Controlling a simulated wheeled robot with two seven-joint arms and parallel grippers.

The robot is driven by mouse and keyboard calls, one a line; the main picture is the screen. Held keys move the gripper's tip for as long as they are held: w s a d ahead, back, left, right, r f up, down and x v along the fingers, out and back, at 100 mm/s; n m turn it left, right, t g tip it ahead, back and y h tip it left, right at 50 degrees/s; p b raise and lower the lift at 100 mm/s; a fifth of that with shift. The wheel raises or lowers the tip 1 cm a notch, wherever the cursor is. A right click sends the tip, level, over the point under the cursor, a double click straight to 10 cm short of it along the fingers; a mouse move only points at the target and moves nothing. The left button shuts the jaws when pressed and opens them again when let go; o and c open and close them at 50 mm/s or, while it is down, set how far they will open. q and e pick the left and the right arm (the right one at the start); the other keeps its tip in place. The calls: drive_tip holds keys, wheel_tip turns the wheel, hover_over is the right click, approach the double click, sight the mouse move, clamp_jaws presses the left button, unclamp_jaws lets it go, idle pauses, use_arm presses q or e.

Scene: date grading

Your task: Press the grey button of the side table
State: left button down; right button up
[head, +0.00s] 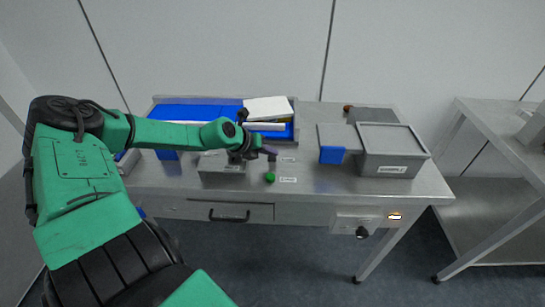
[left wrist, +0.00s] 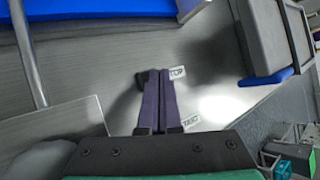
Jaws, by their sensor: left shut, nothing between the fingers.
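My left gripper (head: 268,153) is shut and empty, low over the steel table (head: 320,182), beside a white label (head: 288,159). In the left wrist view its purple fingers (left wrist: 160,76) are together, and the label (left wrist: 177,73) beside their tips reads "TOP", its start covered. A small dark shape (left wrist: 141,80) shows left of the fingertips; I cannot tell whether it is the grey button. The grey button is otherwise not clearly seen. Contact between fingertips and table cannot be told. A green button (head: 270,177) stands nearer the front edge, beside another label (head: 288,180).
A grey box (head: 222,163) stands left of the gripper. A blue tray (head: 185,112) and a white block (head: 268,108) are behind. A grey bin (head: 392,165) and a blue-fronted part (head: 332,154) stand right. Another steel table (head: 490,120) is at far right.

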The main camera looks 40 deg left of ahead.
sight(268, 157)
use_arm(q)
drive_tip(key=shift+s+d+f+b, duration=0.15)
drive_tip(key=shift+s+f+b, duration=0.15)
drive_tip(key=shift+f, duration=0.3)
idle(0.4)
drive_tip(key=shift+r, duration=0.1)
drive_tip(key=shift+w+r+p, duration=0.2)
drive_tip(key=shift+r+p, duration=0.25)
drive_tip(key=shift+p, duration=0.15)
drive_tip(key=shift+a+r+p, duration=0.35)
drive_tip(key=shift+a, duration=0.15)
wheel_tip(268, 157, up, 5)
drive_tip(key=p, duration=0.5)
drive_tip(key=shift+r, duration=0.2)
drive_tip(key=shift+f, duration=0.1)
